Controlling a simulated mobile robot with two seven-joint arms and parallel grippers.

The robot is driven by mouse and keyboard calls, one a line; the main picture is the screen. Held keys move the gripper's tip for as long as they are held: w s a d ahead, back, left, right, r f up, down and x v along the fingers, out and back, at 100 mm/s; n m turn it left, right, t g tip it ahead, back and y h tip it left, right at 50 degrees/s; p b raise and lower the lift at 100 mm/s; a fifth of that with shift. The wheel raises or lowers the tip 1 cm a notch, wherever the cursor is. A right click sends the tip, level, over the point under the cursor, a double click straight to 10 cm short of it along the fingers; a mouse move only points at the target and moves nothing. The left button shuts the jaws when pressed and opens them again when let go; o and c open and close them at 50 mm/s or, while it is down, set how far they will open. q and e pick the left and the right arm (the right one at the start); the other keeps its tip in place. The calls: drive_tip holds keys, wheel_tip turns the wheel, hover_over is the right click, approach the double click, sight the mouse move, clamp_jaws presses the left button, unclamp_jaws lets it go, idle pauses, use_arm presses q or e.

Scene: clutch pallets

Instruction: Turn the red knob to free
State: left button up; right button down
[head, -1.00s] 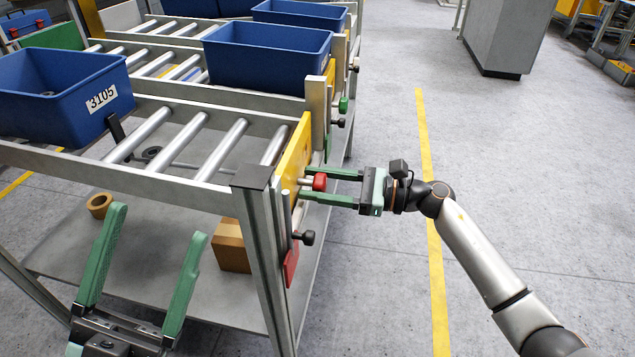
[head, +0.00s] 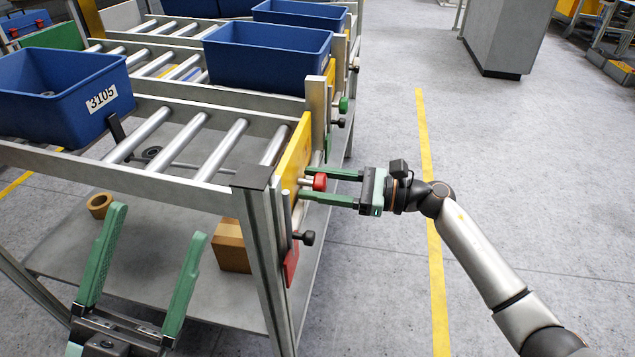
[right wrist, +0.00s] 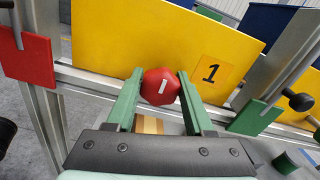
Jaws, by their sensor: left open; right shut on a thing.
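The red knob (head: 319,182) sticks out from the yellow plate (head: 293,160) at the end of the nearest roller lane. In the right wrist view the knob (right wrist: 160,87) is faceted with a slightly tilted white mark, and the plate (right wrist: 215,70) carries the number 1. My right gripper (head: 306,184) is shut on the knob, one green finger on each side; its fingers also show in the wrist view (right wrist: 160,78). My left gripper (head: 157,221) is open and empty in front of the rack.
A red plate (right wrist: 25,60) and a green plate (right wrist: 256,117) flank the knob in the wrist view. A black knob (head: 306,238) projects below. Blue bins (head: 60,100) stand on the rollers. A brown box (head: 232,246) lies on the lower shelf. Floor to the right is clear.

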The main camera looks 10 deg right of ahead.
use_arm(q)
drive_tip(key=shift+r, duration=0.1)
use_arm(e)
drive_tip(key=shift+m, duration=0.3)
drive_tip(key=shift+m+p, duration=0.5)
drive_tip(key=shift+m, duration=0.7)
use_arm(q)
drive_tip(key=shift+a+r+p, duration=0.1)
drive_tip(key=shift+r+p, duration=0.65)
drive_tip(key=shift+r, duration=0.4)
use_arm(e)
drive_tip(key=shift+m, duration=2)
use_arm(q)
drive_tip(key=shift+c, duration=0.2)
